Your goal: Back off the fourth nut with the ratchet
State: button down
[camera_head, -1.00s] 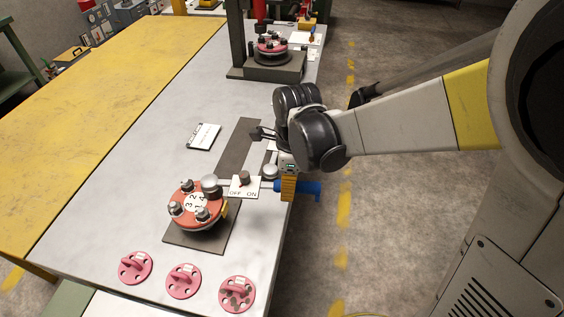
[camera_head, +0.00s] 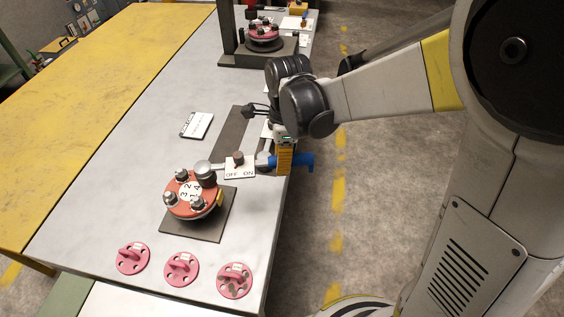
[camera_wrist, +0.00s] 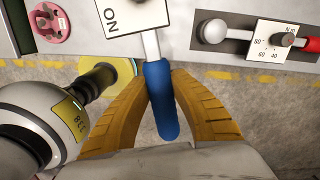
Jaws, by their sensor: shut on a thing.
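The orange flanged spool (camera_head: 181,212) sits on a dark plate, with several studs and nuts around its numbered white centre label. The ratchet has a blue handle (camera_head: 300,163), a white OFF/ON plate (camera_head: 240,168) and a round metal head (camera_head: 203,167). The head sits over the socket (camera_head: 206,179) at the spool's upper right nut; the nut itself is hidden. My gripper (camera_head: 284,160) is shut on the blue handle at the table's right edge. In the wrist view its yellow fingers (camera_wrist: 159,95) flank the handle (camera_wrist: 164,105), and the plate (camera_wrist: 130,12) shows ON.
Three pink discs (camera_head: 181,268) lie at the table's front. A white card (camera_head: 196,125) lies left of a dark strip. A second spool (camera_head: 263,35) stands on a far fixture. The wrist view shows a red-handled tool with a torque scale (camera_wrist: 273,42) in a dark holder.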

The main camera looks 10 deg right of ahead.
jog(key=shift+r+p, duration=1.55)
jog(key=shift+r, duration=0.85)
